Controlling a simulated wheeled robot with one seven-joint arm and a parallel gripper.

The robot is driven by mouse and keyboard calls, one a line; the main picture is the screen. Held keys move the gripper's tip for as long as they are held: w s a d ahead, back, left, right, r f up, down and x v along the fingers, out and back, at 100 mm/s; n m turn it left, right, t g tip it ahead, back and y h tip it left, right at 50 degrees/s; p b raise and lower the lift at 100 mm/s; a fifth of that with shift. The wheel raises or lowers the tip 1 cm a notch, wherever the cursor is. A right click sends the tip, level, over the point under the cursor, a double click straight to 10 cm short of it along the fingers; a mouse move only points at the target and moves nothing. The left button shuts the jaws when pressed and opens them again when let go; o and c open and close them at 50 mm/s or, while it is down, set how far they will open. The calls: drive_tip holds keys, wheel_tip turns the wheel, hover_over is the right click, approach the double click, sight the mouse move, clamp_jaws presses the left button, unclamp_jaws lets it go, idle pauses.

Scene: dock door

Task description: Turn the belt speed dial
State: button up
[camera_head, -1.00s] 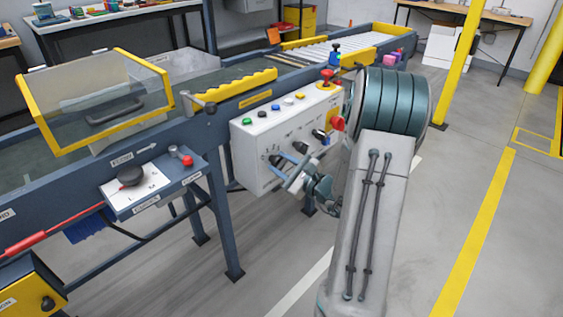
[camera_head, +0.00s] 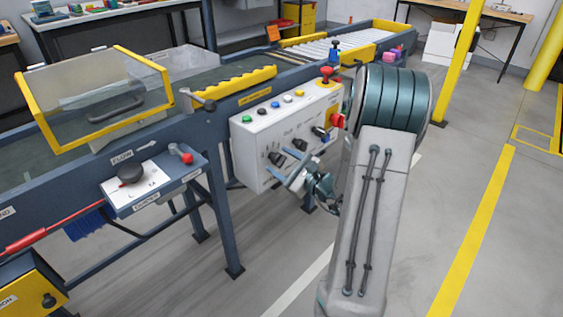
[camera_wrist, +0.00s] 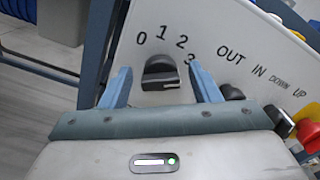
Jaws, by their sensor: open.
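The speed dial (camera_wrist: 160,72) is a black knob on a white control panel, with the numbers 0, 1, 2 and 3 around it in the wrist view. Its bar lies roughly level across the picture. In the head view the dial (camera_head: 277,158) sits at the lower left of the panel's front face. My gripper (camera_wrist: 158,80) is open, with one blue finger on each side of the dial and visible gaps to both. In the head view my gripper (camera_head: 290,170) is just in front of the panel, below and right of the dial.
The white control panel (camera_head: 250,155) also carries a second black knob (camera_head: 299,144), coloured buttons, a red-and-yellow switch and a red stop button (camera_head: 327,73). In the wrist view, OUT, IN, DOWN and UP labels lie right of the dial. The conveyor frame (camera_head: 220,125) stands behind.

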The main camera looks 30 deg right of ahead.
drive_tip(key=p+v, duration=0.2)
drive_tip(key=v, duration=1.1)
drive_tip(key=shift+s, duration=0.2)
